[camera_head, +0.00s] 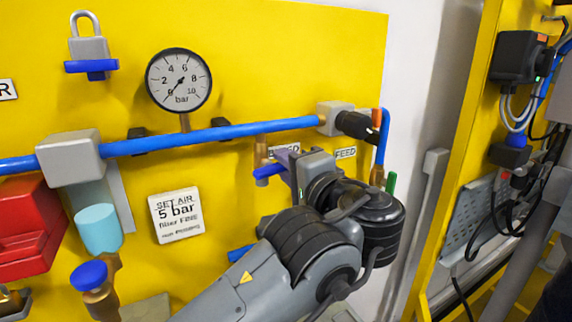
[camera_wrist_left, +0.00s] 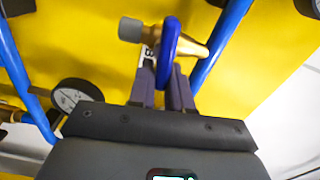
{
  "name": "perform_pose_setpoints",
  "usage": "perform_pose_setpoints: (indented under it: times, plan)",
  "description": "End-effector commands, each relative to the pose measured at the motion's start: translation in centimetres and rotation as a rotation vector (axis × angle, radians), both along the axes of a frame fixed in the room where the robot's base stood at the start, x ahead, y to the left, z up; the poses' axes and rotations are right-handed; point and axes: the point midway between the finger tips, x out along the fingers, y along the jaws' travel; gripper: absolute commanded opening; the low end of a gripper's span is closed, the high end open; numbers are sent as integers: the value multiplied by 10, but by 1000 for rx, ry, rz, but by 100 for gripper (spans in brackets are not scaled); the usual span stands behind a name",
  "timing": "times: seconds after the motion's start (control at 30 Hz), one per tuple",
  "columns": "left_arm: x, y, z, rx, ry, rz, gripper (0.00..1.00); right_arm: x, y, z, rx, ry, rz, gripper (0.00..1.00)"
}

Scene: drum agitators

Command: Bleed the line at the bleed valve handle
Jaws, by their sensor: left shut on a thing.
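The bleed valve handle (camera_head: 268,171) is a small blue lever on a brass fitting below the blue pipe, under a partly hidden label (camera_head: 285,149). My left gripper (camera_head: 281,170) reaches it from the right, and its arm covers much of the panel there. In the left wrist view the blue handle (camera_wrist_left: 170,42) stands at the fingertips of my left gripper (camera_wrist_left: 167,80), with the brass valve body (camera_wrist_left: 190,46) behind it. The fingers are shut on the handle. My right gripper is in neither view.
A pressure gauge (camera_head: 179,80) has its needle near the low end. The blue pipe (camera_head: 220,134) crosses the yellow panel. A FEED label (camera_head: 345,153) is right of the gripper. A padlock (camera_head: 89,48), a set-air sign (camera_head: 176,215) and a blue-capped valve (camera_head: 89,276) are left.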

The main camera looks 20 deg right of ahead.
Motion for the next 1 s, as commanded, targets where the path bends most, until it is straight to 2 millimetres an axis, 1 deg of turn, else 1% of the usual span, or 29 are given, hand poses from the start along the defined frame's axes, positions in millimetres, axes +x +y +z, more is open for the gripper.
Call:
perform_pose_setpoints:
  times: [0.1, 0.3, 0.77, 0.8, 0.93, 1.0]
  plan:
    - [0, -1, -3, 52, 4, -2, 0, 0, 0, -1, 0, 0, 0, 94]
    - [0, -1, -4, 102, 7, -2, 0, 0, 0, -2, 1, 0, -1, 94]
    - [0, -1, -5, 115, 9, -2, 0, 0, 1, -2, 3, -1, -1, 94]
    - [0, -1, -5, 115, 9, -2, 20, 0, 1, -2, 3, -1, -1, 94]
    - [0, -1, -5, 114, 8, -1, 39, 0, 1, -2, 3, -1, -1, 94]
    - [0, -1, -4, 114, 8, -1, 39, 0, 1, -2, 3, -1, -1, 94]
